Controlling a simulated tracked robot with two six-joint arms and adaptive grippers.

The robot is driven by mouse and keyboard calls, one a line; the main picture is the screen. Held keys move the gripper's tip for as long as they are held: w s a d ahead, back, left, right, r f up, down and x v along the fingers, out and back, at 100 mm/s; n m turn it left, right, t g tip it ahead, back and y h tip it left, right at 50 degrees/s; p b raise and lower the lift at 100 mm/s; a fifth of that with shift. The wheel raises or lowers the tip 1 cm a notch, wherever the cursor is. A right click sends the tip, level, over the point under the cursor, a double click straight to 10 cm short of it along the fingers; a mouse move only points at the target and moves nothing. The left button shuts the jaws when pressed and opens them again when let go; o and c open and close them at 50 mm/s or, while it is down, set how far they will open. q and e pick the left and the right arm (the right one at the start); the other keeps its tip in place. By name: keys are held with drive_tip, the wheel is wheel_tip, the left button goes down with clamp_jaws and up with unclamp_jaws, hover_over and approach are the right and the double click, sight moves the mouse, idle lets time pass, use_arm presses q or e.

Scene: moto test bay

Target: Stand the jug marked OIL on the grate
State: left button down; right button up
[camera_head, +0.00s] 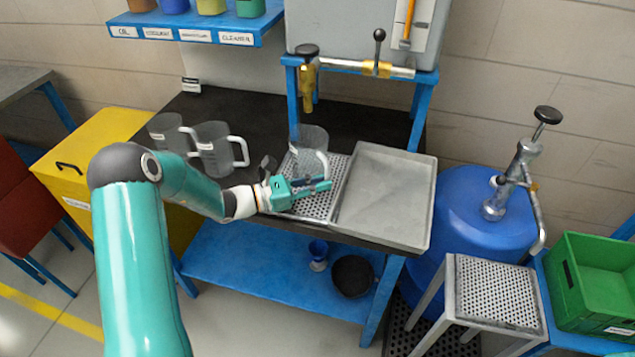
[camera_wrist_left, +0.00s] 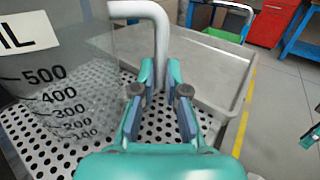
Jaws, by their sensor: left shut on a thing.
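The clear jug (camera_head: 311,140) is over the perforated grate (camera_head: 318,206) on the dark bench, looking upright. In the left wrist view the jug (camera_wrist_left: 60,85) shows a white label ending in "IL" and a printed scale. Its white handle (camera_wrist_left: 160,40) runs down between my fingers. My left gripper (camera_head: 326,185) is shut on that handle; it also shows in the left wrist view (camera_wrist_left: 160,80). The grate (camera_wrist_left: 155,125) shows below and through the jug. I cannot tell for certain whether the jug's base touches it.
Two more clear jugs (camera_head: 217,150) with white handles stand left on the bench. A grey tray (camera_head: 385,195) adjoins the grate on the right. A brass tap (camera_head: 308,85) hangs above the grate's back. A blue drum (camera_head: 480,215) stands right of the bench.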

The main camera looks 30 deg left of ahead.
use_arm(q)
drive_tip(key=c, duration=1.1)
unclamp_jaws()
drive_tip(key=shift+c, duration=0.2)
drive_tip(key=v, duration=1.2)
